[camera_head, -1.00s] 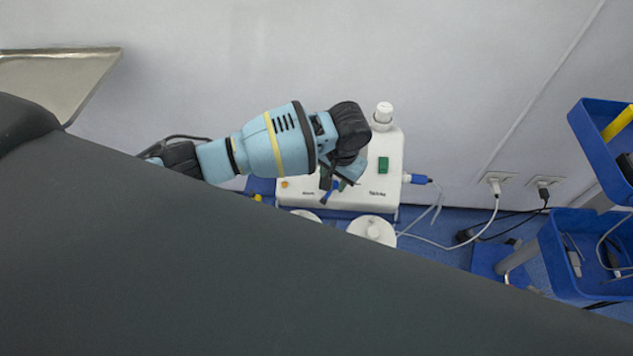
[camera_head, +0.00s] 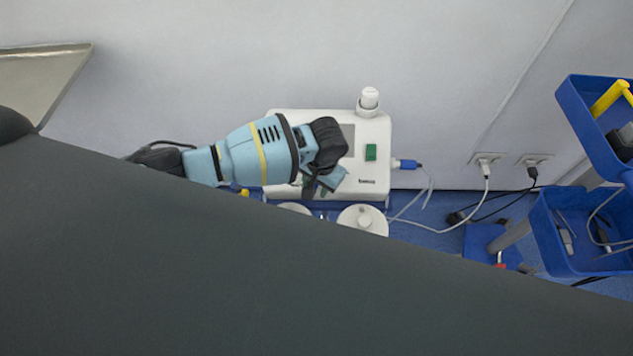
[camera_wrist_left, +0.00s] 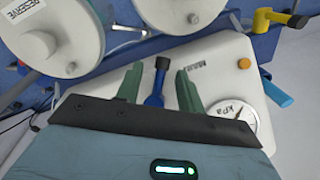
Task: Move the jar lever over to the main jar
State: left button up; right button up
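The jar lever (camera_wrist_left: 156,84) is blue with a black tip and stands on the front of the white suction machine (camera_head: 374,190). In the left wrist view it lies between the two green fingers of my left gripper (camera_wrist_left: 160,88), with a visible gap on each side. The fingers are open. In the head view my left gripper (camera_head: 318,186) is over the machine's front, and the lever cannot be made out. Two white-lidded jars (camera_head: 362,220) (camera_head: 295,208) stand before the machine, partly hidden by the dark table. My right gripper is not in view.
The dark operating table (camera_head: 250,280) fills the foreground. A pressure gauge (camera_wrist_left: 236,112) and a yellow handle (camera_wrist_left: 280,20) are close by in the wrist view. A blue tool cart (camera_head: 570,240) stands at right. A cable (camera_head: 440,240) runs to the wall sockets.

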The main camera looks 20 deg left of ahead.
pick_arm(q)
jog(key=shift+f, duration=0.25)
grip_shut()
jog(key=shift+a+r+m, duration=0.1)
jog(key=shift+r+m, duration=0.05)
jog(key=shift+m, duration=0.25)
jog(key=shift+w+y+p, duration=0.1)
jog(key=shift+y+p, duration=0.2)
jog(key=shift+a, duration=0.1)
grip_release()
